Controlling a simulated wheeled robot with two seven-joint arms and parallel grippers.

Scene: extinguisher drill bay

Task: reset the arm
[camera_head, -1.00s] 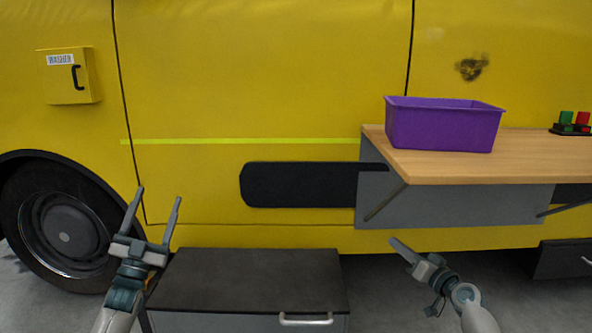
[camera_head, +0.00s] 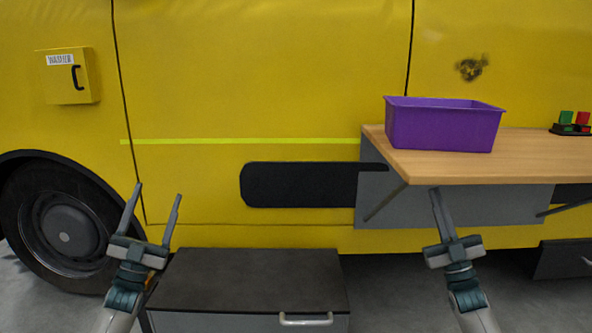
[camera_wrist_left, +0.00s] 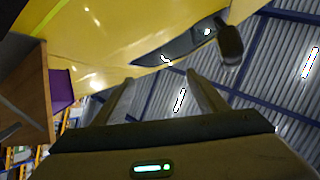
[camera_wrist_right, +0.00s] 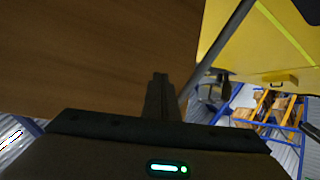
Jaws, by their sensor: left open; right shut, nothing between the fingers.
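My left gripper (camera_head: 157,192) points up in front of the yellow vehicle, above the left end of a dark-topped cabinet. Its two fingers are spread and hold nothing; they also show apart in the left wrist view (camera_wrist_left: 158,85). My right gripper (camera_head: 435,190) points up in front of the grey panel, just below the front edge of the wooden shelf. Its fingers are together with nothing between them; in the right wrist view they form one dark post (camera_wrist_right: 159,78) with the wooden underside behind.
The wooden shelf (camera_head: 430,170) juts from the yellow vehicle (camera_head: 270,70) and bears a purple bin (camera_head: 440,128) and a stand with green and red blocks (camera_head: 573,122). The dark-topped cabinet (camera_head: 250,280) stands low between the arms. A washer box (camera_head: 70,76) hangs at left.

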